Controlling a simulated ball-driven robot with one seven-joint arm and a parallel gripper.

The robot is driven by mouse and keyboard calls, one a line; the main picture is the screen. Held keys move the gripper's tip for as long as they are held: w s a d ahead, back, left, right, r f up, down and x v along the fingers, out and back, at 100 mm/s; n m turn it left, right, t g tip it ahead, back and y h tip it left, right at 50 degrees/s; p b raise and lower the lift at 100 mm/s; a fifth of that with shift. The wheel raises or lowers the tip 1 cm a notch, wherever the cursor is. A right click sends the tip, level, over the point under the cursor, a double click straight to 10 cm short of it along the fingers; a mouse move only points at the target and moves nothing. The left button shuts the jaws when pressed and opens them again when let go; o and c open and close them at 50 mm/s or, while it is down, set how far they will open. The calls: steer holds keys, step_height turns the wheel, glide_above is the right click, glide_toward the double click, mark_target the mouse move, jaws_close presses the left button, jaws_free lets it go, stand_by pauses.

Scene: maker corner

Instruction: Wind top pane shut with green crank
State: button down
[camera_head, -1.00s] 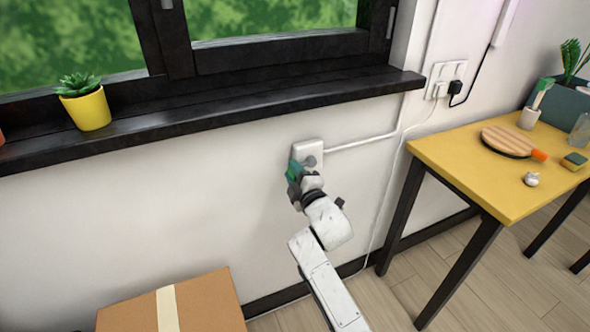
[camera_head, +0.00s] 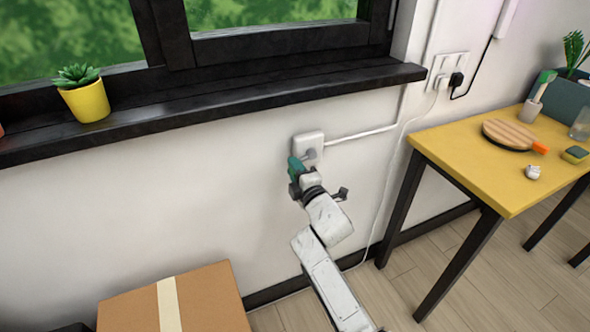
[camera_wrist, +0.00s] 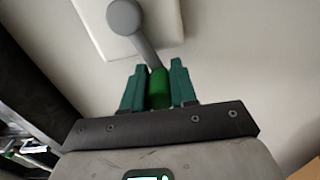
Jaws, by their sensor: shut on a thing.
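The green crank handle (camera_wrist: 159,88) is between the two dark green fingers of my gripper (camera_wrist: 158,86) in the wrist view, and the fingers are shut on it. Its grey arm (camera_wrist: 148,48) runs up and left to a round grey hub (camera_wrist: 124,17) on a white wall box (camera_wrist: 95,22). In the head view, the white box (camera_head: 308,143) is on the wall below the sill, and my gripper (camera_head: 297,166) is at its lower left. There the handle is hidden by my gripper. The window (camera_head: 270,40) shows only its lower part; the top pane is out of view.
A black sill (camera_head: 220,103) with a yellow plant pot (camera_head: 86,101) runs above my arm. A yellow table (camera_head: 470,150) stands at the right, with a wooden round board (camera_head: 510,134) on it. A cardboard box (camera_head: 205,300) is at the lower left. A cable hangs between box and table.

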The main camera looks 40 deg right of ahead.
steer(key=c, duration=0.9)
jaws_free()
steer(key=shift+s, duration=0.1)
steer(key=p+v, duration=0.2)
steer(key=v, duration=0.8)
steer(key=shift+s+a, duration=0.1)
steer(key=shift+s, duration=0.2)
